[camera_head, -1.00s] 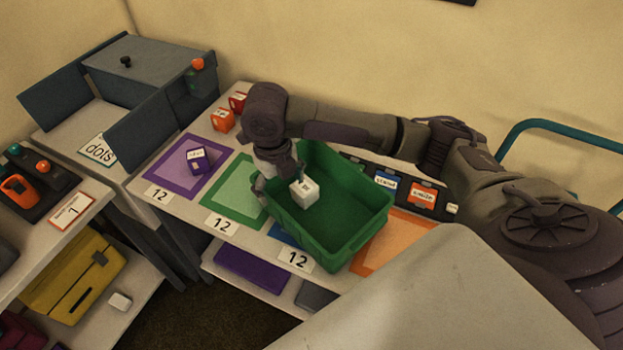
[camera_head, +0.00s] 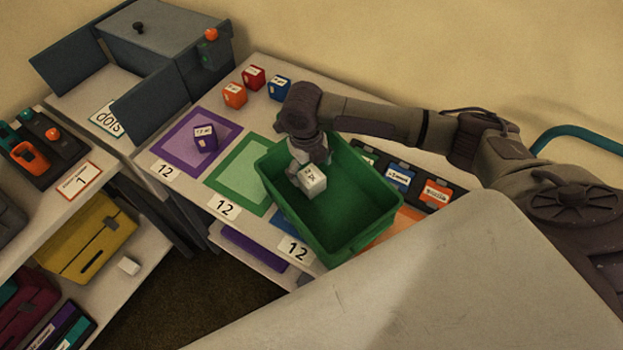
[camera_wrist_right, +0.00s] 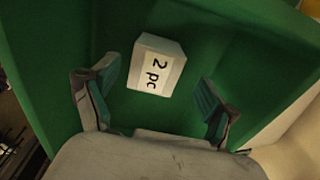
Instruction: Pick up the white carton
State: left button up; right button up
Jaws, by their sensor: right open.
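The white carton (camera_head: 312,182) is a small box with a dark printed label. It is inside the green bin (camera_head: 352,247), near its left side. In the right wrist view the carton (camera_wrist_right: 157,68) reads "2 pc" and lies ahead of the two fingers, with gaps on both sides. My right gripper (camera_head: 308,163) is over the bin, just behind and above the carton in the head view. Its fingers (camera_wrist_right: 153,100) are spread and nothing is between their tips. My left gripper is not in view.
The bin walls stand close around the gripper. A purple box (camera_head: 204,138) sits on a purple mat (camera_head: 170,152). Orange (camera_head: 235,95), red (camera_head: 253,77) and blue (camera_head: 279,87) boxes stand behind. A grey cabinet (camera_head: 160,32) with open doors is at the back left.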

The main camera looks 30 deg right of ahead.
aim_at(310, 176)
jog(key=f+p, duration=0.1)
jog(key=f, duration=0.4)
jog(key=shift+s+f, duration=0.1)
jog(key=shift+s, duration=0.1)
jog(key=shift+c, duration=0.3)
jog(key=c, duration=1.3)
jog(key=shift+o, duration=0.2)
